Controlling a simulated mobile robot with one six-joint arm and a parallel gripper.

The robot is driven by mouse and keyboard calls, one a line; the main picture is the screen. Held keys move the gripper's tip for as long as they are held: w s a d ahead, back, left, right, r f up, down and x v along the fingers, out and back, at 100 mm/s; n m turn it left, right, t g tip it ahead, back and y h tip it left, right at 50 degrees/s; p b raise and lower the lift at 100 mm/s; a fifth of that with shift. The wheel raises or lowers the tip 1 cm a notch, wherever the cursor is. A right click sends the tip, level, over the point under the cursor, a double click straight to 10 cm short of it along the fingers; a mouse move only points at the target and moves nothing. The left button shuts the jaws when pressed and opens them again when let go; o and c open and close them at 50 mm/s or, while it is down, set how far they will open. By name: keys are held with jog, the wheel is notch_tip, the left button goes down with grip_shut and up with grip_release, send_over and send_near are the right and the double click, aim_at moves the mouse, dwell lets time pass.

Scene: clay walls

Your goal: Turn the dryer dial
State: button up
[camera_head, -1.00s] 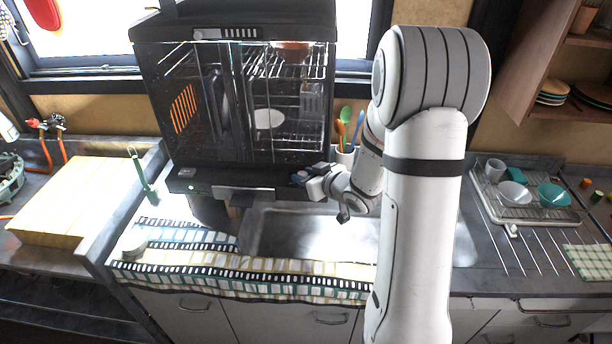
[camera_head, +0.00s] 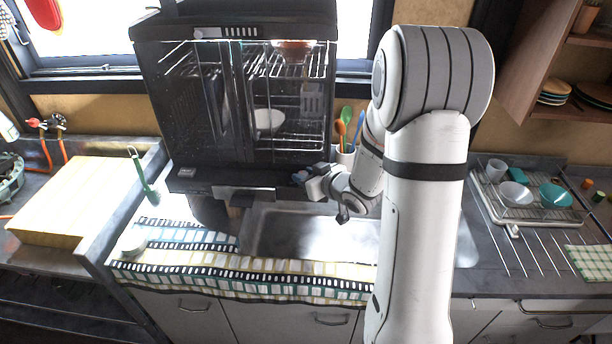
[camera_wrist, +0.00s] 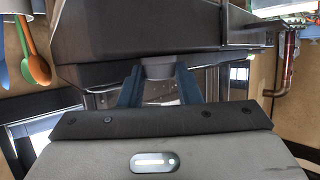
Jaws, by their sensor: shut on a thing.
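The dish dryer (camera_head: 240,100) is a tall black cabinet with clear walls and wire racks, standing behind the sink. Its dial (camera_wrist: 160,68) is a short grey round knob on the front of the base, seen between my fingers in the wrist view. My gripper (camera_head: 300,177) is at the right part of the dryer's front base. In the wrist view, the two blue-grey fingers of my gripper (camera_wrist: 160,85) are on either side of the dial, shut on it. In the head view the gripper hides the dial. No orange striped glow or green light shows on the dryer.
The sink (camera_head: 310,235) lies below the dryer, with a patterned cloth (camera_head: 215,265) along its front. A utensil cup (camera_head: 345,157) stands close behind my wrist. A dish rack (camera_head: 530,205) is at right and a wooden board (camera_head: 65,200) at left.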

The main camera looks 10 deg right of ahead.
dwell(0.8)
jog(key=o, duration=0.7)
jog(key=shift+r, duration=0.1)
jog(key=shift+b+v, duration=0.45)
jog(key=shift+v, duration=3.4)
